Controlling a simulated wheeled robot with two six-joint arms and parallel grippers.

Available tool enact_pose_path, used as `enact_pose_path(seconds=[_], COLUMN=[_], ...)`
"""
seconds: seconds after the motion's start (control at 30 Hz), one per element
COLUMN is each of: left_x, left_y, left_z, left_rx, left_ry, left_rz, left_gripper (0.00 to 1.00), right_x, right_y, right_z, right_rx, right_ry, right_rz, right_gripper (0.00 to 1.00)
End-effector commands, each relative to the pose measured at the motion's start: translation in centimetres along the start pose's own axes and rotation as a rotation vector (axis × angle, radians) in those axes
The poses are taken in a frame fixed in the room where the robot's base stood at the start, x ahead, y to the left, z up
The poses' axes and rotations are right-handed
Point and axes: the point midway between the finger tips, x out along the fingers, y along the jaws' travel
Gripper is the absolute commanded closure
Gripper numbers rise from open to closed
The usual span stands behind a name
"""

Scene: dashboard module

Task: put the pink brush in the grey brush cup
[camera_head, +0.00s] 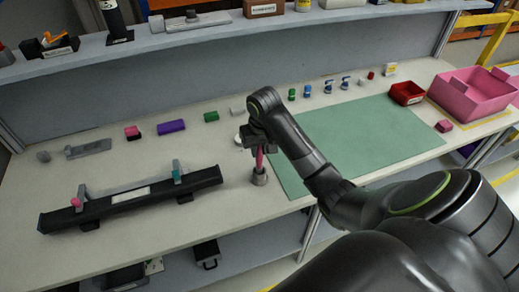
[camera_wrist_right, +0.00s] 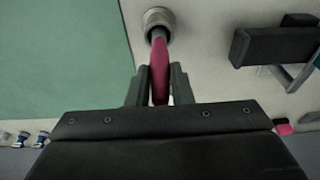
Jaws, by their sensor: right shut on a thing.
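The pink brush (camera_head: 259,157) is upright in my right gripper (camera_head: 256,146), which is shut on it. The brush also shows in the right wrist view (camera_wrist_right: 160,70), between the two fingers (camera_wrist_right: 159,84). The grey brush cup (camera_head: 259,177) stands on the table below the gripper, at the left edge of the green mat. In the right wrist view the cup (camera_wrist_right: 157,18) is at the top, and the brush's far end is at its mouth. I cannot tell how deep that end sits in the cup. My left gripper is not in view.
A black dashboard module (camera_head: 135,200) lies left of the cup. The green mat (camera_head: 360,140) is to the right, with a red bin (camera_head: 407,93) and a pink crate (camera_head: 474,92) beyond. Small coloured blocks line the back. A shelf (camera_head: 230,28) runs above.

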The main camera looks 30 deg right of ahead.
Motion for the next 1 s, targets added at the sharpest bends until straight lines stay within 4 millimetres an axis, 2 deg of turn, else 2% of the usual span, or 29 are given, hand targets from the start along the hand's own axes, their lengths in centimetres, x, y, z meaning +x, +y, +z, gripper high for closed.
enact_pose_path(seconds=[0.33, 0.37, 0.5, 0.83, 1.0], left_x=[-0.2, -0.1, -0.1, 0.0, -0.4], left_y=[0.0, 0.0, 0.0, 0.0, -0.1], left_z=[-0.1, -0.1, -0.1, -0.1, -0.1], left_rx=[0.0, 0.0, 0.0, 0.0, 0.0], left_ry=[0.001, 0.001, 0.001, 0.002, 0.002], left_rz=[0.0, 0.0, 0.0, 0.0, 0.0], left_gripper=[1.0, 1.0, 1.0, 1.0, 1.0], right_x=[0.3, 0.3, 0.3, 0.1, -2.2], right_y=[0.0, 0.0, 0.0, 0.0, 0.0], right_z=[0.0, 0.0, 0.0, -0.1, -0.2], right_rx=[0.0, 0.0, 0.0, 0.0, 0.0], right_ry=[0.0, 0.0, 0.001, 0.003, 0.006], right_rz=[0.001, 0.001, 0.001, 0.001, 0.001], right_gripper=[1.0, 0.76, 0.58, 0.58, 0.58])
